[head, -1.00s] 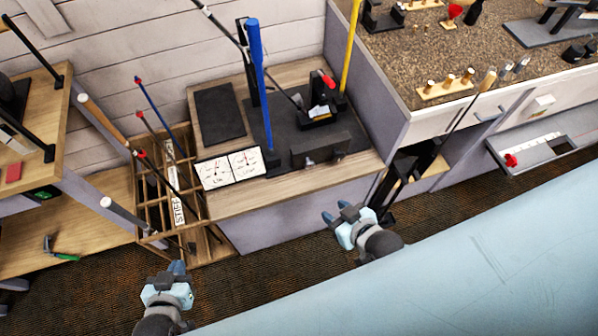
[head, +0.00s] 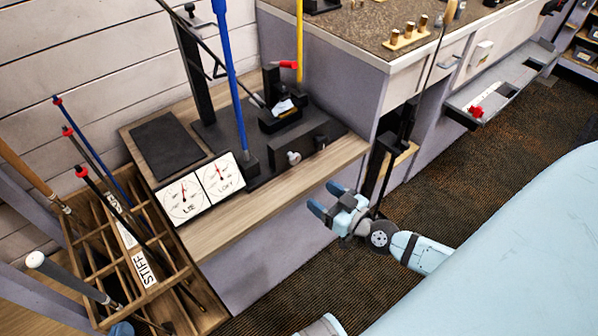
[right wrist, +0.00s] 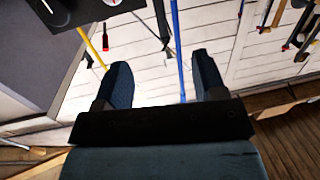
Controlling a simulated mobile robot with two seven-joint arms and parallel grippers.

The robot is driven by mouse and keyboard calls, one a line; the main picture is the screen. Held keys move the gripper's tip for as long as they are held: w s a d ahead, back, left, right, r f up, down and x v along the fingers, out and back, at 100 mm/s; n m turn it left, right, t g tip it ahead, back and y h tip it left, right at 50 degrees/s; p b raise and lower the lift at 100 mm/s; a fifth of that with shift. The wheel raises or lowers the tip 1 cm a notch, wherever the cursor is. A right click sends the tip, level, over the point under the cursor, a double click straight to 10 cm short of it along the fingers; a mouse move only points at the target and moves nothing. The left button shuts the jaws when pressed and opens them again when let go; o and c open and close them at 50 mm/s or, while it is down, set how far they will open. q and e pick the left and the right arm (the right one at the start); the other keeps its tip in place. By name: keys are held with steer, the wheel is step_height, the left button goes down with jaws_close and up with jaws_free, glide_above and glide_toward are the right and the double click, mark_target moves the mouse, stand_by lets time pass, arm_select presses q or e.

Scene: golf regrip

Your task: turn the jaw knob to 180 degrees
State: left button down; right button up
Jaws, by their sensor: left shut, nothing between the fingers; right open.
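The bench machine (head: 262,160) stands on the wooden bench, with a dark block at its front. A round silver knob (head: 294,157) and a darker knob (head: 321,142) sit on that block's front face; I cannot tell which is the jaw knob, nor read its angle. A red-handled clamp (head: 288,66) stands behind. My right gripper (head: 327,198) is open and empty, in front of and below the knobs, apart from them. Its two spread fingers also show in the right wrist view (right wrist: 162,82). Only a blue tip of my left gripper (head: 122,328) shows at the bottom edge; it is shut and empty.
Two gauge cards (head: 202,190) lie at the bench's front left, beside a black mat (head: 167,150). A divided wooden club rack (head: 183,270) stands left. A blue shaft (head: 229,75) rises by the machine. A black stand (head: 388,165) is right of the bench. Carpet (head: 470,165) is open at right.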

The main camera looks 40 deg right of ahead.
steer(key=w+d+f+m+t+h+b, duration=0.1)
steer(key=w+d+f+h+b, duration=0.1)
steer(key=d+f+b, duration=0.2)
steer(key=b, duration=0.1)
glide_toward(296, 160)
steer(key=shift+m, duration=0.3)
steer(key=w, duration=0.7)
steer(key=shift+w+a, duration=0.2)
steer(key=shift+a, duration=0.1)
arm_select(q)
steer(key=shift+w+d+t+h, duration=0.15)
steer(key=shift+d+t+h, duration=0.65)
steer(key=shift+t+h, duration=0.15)
arm_select(e)
steer(key=shift+w, duration=0.8)
arm_select(q)
steer(key=shift+r, duration=0.1)
arm_select(e)
steer(key=c, duration=0.9)
